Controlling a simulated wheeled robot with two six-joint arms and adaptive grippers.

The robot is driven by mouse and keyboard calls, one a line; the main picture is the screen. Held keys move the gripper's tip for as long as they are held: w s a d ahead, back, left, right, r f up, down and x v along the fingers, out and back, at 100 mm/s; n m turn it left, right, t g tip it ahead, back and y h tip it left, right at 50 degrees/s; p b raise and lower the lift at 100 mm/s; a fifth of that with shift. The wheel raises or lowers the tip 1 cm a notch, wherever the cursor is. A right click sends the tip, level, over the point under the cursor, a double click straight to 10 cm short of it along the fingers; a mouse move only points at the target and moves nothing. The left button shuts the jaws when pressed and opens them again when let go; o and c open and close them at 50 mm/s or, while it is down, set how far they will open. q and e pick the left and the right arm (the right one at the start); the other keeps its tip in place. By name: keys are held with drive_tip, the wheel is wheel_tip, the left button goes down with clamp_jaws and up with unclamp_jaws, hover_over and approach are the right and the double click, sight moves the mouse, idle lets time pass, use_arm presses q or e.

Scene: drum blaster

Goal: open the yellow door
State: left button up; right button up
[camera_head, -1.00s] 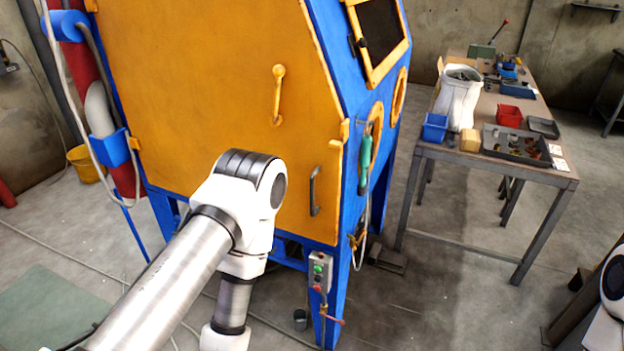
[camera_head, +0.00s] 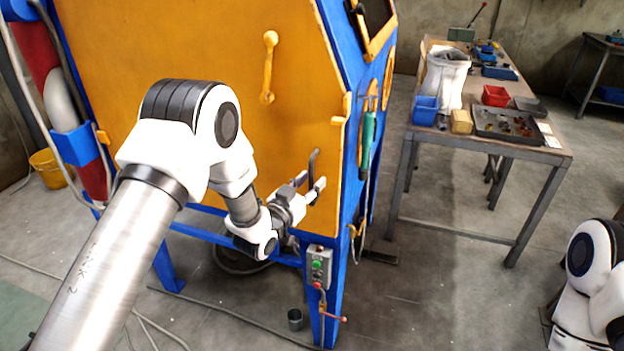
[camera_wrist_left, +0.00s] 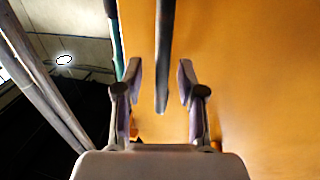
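The yellow door (camera_head: 190,50) is the large front panel of the blue cabinet and looks shut. A dark bar handle (camera_head: 314,163) stands upright at its lower right; a yellow lever (camera_head: 269,68) sits higher up. My left gripper (camera_head: 314,190) is at the dark handle. In the left wrist view the fingers of my left gripper (camera_wrist_left: 160,85) are spread, with the dark handle (camera_wrist_left: 163,60) between them and a gap on each side. My right gripper is not in view; only part of my right arm shows at the lower right.
A control box (camera_head: 318,267) with buttons hangs on the blue frame just below the gripper. A green tool (camera_head: 367,140) hangs on the cabinet's side. A workbench (camera_head: 480,146) with bins stands at the right. A small can (camera_head: 295,319) is on the floor.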

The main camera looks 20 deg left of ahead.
use_arm(q)
drive_tip(key=shift+w+d, duration=0.2)
drive_tip(key=shift+w, duration=0.25)
drive_tip(key=shift+w+a, duration=0.1)
drive_tip(key=shift+a, duration=0.15)
drive_tip(key=shift+d, duration=0.1)
clamp_jaws()
drive_tip(key=shift+f, duration=0.1)
